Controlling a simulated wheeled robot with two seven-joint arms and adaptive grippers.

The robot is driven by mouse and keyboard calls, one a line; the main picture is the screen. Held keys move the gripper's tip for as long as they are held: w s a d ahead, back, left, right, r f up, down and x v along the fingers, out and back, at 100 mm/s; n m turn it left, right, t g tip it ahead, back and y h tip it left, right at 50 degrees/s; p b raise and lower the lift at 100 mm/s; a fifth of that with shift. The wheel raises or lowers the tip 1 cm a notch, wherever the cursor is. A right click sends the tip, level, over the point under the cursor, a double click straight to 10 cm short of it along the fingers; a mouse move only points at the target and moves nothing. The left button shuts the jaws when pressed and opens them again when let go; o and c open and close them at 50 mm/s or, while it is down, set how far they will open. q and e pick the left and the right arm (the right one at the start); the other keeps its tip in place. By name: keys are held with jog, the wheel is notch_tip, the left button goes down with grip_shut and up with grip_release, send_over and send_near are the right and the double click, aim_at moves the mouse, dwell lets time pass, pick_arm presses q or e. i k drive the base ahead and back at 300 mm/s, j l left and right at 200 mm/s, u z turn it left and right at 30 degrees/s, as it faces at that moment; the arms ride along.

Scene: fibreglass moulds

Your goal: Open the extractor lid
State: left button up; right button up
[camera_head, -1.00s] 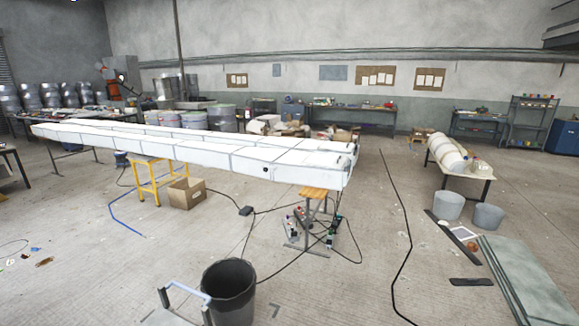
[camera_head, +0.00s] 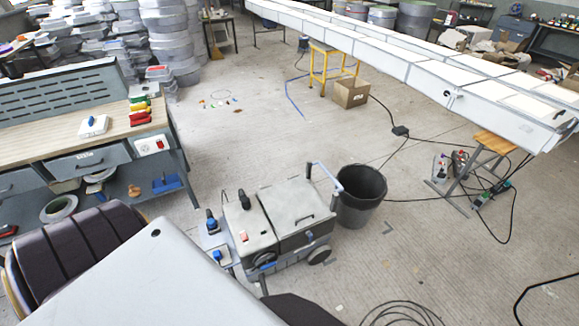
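The extractor (camera_head: 262,240) is a grey wheeled box on the floor at the lower middle of the head view. Its lid (camera_head: 292,203) is a flat light-grey panel on the right part of the top, with a small dark handle near its front right edge. The lid looks closed. A blue-grey push handle (camera_head: 325,176) rises at its far right. Black and blue fittings stand on its left side. Neither of my grippers shows in the view.
A black bin (camera_head: 361,196) stands just beyond the extractor's right side. A workbench (camera_head: 60,127) with drawers and tools is at left. A long white mould (camera_head: 440,75) spans the upper right. A cable coil (camera_head: 400,314) lies at the bottom. The floor between is mostly clear.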

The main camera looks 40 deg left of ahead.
aim_at(292, 205)
jog(key=u, duration=1.2)
